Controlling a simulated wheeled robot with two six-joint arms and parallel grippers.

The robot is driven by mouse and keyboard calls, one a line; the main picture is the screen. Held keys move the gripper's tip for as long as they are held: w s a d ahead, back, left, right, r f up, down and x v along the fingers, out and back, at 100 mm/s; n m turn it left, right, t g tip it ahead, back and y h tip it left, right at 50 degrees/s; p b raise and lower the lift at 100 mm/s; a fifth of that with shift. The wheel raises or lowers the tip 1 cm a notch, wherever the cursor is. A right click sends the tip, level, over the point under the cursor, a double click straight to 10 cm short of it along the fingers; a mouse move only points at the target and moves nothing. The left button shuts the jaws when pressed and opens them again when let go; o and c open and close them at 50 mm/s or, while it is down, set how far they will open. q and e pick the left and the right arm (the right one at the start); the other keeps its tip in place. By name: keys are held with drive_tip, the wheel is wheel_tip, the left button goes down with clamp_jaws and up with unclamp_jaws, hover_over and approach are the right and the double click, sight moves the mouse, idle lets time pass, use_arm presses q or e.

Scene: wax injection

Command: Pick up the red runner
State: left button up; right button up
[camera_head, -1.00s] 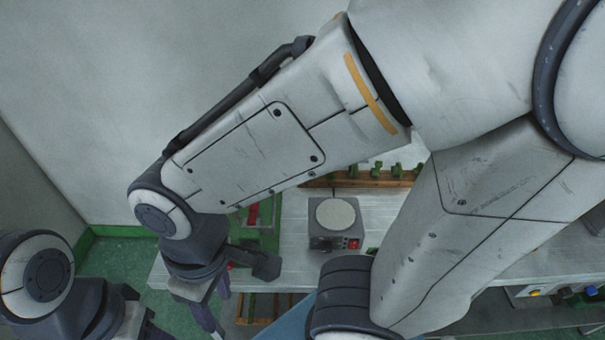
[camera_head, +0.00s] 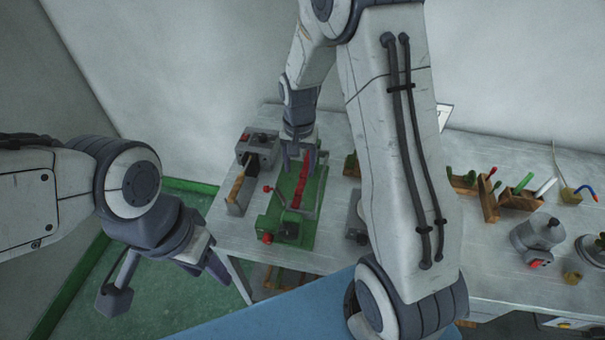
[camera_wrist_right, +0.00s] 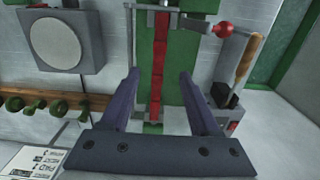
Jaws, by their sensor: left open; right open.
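The red runner (camera_head: 301,186) is a long narrow red strip lying along the green machine (camera_head: 309,228) on the table. It also shows in the right wrist view (camera_wrist_right: 157,62), running up the middle. My right gripper (camera_head: 300,158) is open and hangs over the far end of the runner. In the right wrist view its fingers (camera_wrist_right: 159,76) stand apart, one on each side of the strip, with nothing between them that I can tell is gripped. My left gripper (camera_head: 218,268) is open, off the table's left edge, far from the runner.
A grey box (camera_head: 258,147) and a wooden-handled tool (camera_head: 237,190) stand left of the green machine. A grey device with a round plate (camera_wrist_right: 57,42) stands beside it. Wooden racks (camera_head: 520,197) and a grey pot (camera_head: 538,236) are at the right. My right arm hides the middle of the table.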

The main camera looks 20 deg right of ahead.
sight(300, 188)
wheel_tip(300, 188, down, 3)
drive_tip(key=shift+s+p, duration=0.1)
drive_tip(key=shift+p, duration=0.2)
drive_tip(key=shift+s+a+f+p, duration=0.1)
drive_tip(key=shift+s+f+p, duration=0.05)
drive_tip(key=shift+f+p, duration=0.4)
wheel_tip(300, 188, down, 3)
drive_tip(key=shift+f+p, duration=0.1)
drive_tip(key=shift+p, duration=0.6)
drive_tip(key=shift+f, duration=0.45)
clamp_jaws()
